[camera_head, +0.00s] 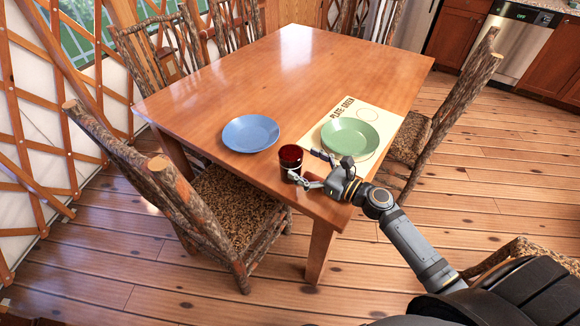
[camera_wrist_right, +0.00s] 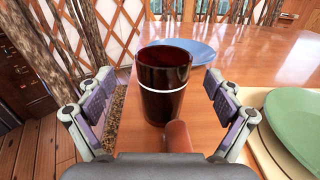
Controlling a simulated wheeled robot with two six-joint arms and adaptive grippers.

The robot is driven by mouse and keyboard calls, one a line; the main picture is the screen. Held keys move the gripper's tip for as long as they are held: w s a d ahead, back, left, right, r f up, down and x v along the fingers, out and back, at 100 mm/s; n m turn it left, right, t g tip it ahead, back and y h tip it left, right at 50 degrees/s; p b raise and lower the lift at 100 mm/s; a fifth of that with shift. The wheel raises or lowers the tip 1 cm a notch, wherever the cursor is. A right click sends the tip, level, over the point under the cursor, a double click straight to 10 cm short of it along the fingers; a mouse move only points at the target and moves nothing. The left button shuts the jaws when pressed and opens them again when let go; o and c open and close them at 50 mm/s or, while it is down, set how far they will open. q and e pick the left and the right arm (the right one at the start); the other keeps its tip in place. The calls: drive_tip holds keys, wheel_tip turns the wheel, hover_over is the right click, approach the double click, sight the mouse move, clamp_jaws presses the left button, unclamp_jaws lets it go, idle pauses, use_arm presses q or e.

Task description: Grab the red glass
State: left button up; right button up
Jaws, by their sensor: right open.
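The red glass (camera_head: 290,160) is a dark red tumbler with a pale band, standing upright near the front edge of the wooden table. In the right wrist view the glass (camera_wrist_right: 164,90) stands upright just ahead, between the open fingers. My right gripper (camera_head: 308,169) is open and close to the glass, on its right side in the head view. In the right wrist view the right gripper (camera_wrist_right: 162,108) shows a finger on each side with gaps to the glass. My left gripper is not in view.
A blue plate (camera_head: 250,133) lies left of the glass. A green plate (camera_head: 350,137) lies on a cream mat (camera_head: 386,118) labelled "PLATE GREEN" to the right. The table's far half (camera_head: 290,60) is clear. Log chairs (camera_head: 205,200) stand around the table.

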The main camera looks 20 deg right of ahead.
sight(283, 150)
drive_tip(key=shift+w+a+r, duration=0.1)
drive_tip(key=shift+w, duration=0.2)
drive_tip(key=p+x, duration=0.1)
drive_tip(key=x, duration=0.3)
drive_tip(key=shift+w, duration=0.15)
drive_tip(key=shift+w+a, duration=0.1)
drive_tip(key=shift+w, duration=0.15)
drive_tip(key=shift+s, duration=0.1)
drive_tip(key=c, duration=0.4)
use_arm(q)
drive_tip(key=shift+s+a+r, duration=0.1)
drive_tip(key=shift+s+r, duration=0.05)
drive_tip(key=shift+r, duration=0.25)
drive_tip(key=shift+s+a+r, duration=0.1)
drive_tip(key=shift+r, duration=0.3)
use_arm(e)
drive_tip(key=c, duration=1.2)
